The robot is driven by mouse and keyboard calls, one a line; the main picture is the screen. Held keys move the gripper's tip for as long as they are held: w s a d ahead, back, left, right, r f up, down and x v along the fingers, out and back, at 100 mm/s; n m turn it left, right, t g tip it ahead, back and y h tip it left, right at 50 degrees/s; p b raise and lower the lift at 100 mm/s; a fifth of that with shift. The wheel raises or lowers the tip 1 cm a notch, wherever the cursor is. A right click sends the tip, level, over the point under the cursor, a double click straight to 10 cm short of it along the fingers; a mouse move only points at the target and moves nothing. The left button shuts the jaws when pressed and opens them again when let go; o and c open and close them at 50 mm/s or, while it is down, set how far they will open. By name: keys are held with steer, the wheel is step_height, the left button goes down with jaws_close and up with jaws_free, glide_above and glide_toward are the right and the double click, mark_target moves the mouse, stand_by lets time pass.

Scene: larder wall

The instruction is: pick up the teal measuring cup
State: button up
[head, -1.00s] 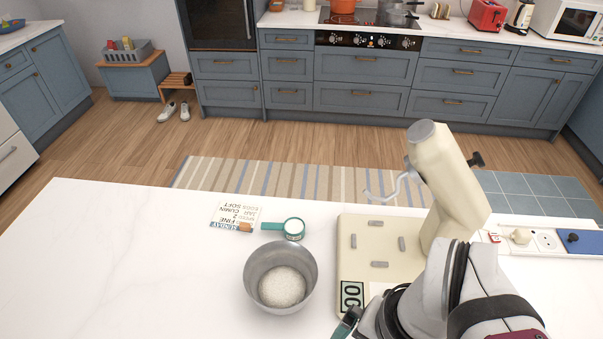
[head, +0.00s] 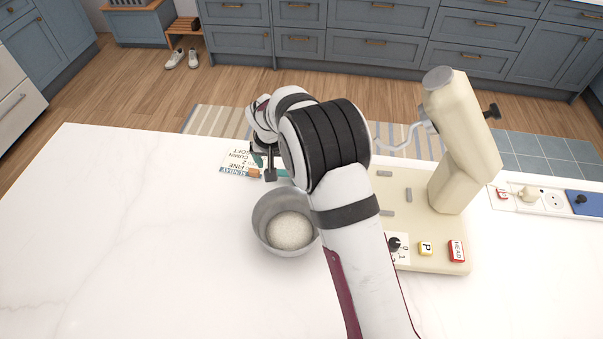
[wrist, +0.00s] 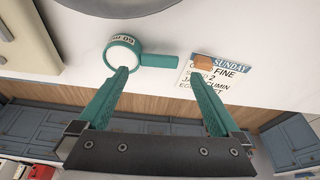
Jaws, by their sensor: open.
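The teal measuring cup (wrist: 122,55) lies on the white counter in the wrist view, its round bowl pale inside with dark marks. Its flat teal handle (wrist: 160,60) points right, toward a printed card. In the head view my arm hides most of the cup; only a bit of teal handle (head: 283,173) shows. My gripper (wrist: 160,74) is open and empty, with teal fingers. In the wrist view the left fingertip overlaps the cup's round rim and the right one is near the card. I cannot tell whether they touch. The gripper (head: 264,168) is partly hidden in the head view.
A metal bowl (head: 268,226) of white grains stands just in front of the cup. A cream stand mixer (head: 460,150) is to the right. The card (head: 236,160) lies left of the cup with a small orange-brown piece (wrist: 203,62) on it. The counter's left side is clear.

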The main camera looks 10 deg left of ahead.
mark_target(282, 172)
steer(key=x, duration=0.5)
steer(key=shift+d+f, duration=0.15)
steer(key=shift+f, duration=0.1)
steer(key=c, duration=1.5)
steer(key=shift+r, duration=0.1)
steer(key=shift+r, duration=0.1)
steer(key=shift+r, duration=1.75)
steer(key=shift+d+r, duration=0.2)
steer(key=shift+r, duration=0.05)
steer(key=shift+s+d+r, duration=0.2)
steer(key=shift+d+r, duration=0.9)
steer(key=shift+d, duration=0.75)
steer(key=shift+s+d+r, duration=0.15)
steer(key=shift+d+r, duration=1)
steer(key=shift+d, duration=0.75)
steer(key=shift+s+d+r, duration=0.2)
steer(key=shift+d+r, duration=0.9)
steer(key=shift+d, duration=0.75)
